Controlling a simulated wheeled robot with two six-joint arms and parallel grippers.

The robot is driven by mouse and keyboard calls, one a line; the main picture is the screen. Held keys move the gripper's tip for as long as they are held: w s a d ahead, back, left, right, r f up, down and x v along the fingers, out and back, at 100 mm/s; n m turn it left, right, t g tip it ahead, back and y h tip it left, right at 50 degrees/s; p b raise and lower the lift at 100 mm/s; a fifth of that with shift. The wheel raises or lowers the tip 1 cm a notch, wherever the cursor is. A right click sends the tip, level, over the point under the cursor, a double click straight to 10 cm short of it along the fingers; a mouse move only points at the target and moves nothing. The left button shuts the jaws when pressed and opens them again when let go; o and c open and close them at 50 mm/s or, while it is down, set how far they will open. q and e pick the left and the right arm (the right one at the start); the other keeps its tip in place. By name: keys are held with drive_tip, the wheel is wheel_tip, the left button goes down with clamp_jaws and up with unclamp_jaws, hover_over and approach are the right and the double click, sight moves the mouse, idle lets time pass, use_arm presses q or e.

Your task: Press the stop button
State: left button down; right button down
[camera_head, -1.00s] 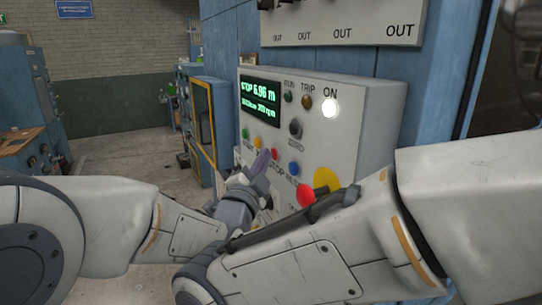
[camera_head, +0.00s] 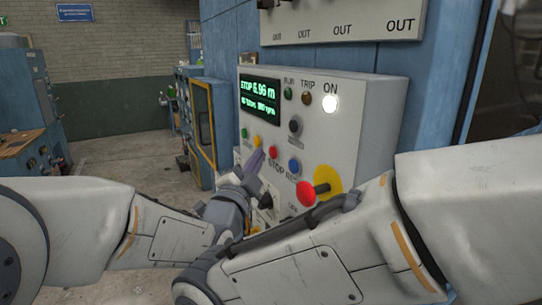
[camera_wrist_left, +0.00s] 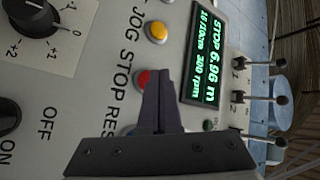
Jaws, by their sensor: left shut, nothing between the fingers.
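The stop button is a small red button (camera_head: 273,149) on the sloped face of a grey control box, above the printed word STOP. In the left wrist view the red button (camera_wrist_left: 144,77) shows beside the fingertips, partly covered by them. My left gripper (camera_head: 254,158) is shut and empty, its purple-grey fingers pointing up at the panel just left of and below the button in the head view. In the left wrist view its fingertips (camera_wrist_left: 162,74) overlap the button's edge; I cannot tell whether they touch it. My right gripper is not in view.
A larger red mushroom knob (camera_head: 307,193) on a yellow plate sticks out at the lower right. A yellow button (camera_wrist_left: 157,32), a blue button (camera_head: 293,166) and a green button (camera_head: 244,133) are close by. A lit display (camera_head: 260,101) reads STOP 6.96 m. My right arm crosses in front.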

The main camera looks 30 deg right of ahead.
use_arm(q)
drive_tip(key=a+b, duration=0.2)
drive_tip(key=a, duration=0.3)
idle(0.4)
idle(0.7)
